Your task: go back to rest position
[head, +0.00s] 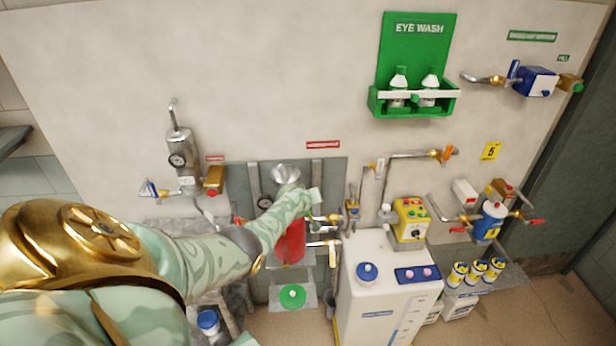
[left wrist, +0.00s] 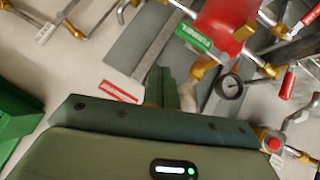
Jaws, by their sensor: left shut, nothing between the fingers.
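My left arm comes in from the left in the head view and reaches across to the pipework at the middle of the wall. My left gripper (head: 315,197) is in front of the red vessel (head: 290,245) and hides part of it. In the left wrist view the fingers of this gripper (left wrist: 165,86) are shut with nothing between them. The red vessel (left wrist: 222,24) shows beyond them there, with a green tag. I cannot tell how far the fingers are from the pipes. My right gripper is not in view.
A white tank (head: 385,290) with a yellow control box (head: 411,219) stands right of my left gripper. A gauge unit (head: 181,160) is on the wall to the left. A green eye wash station (head: 417,65) hangs above right.

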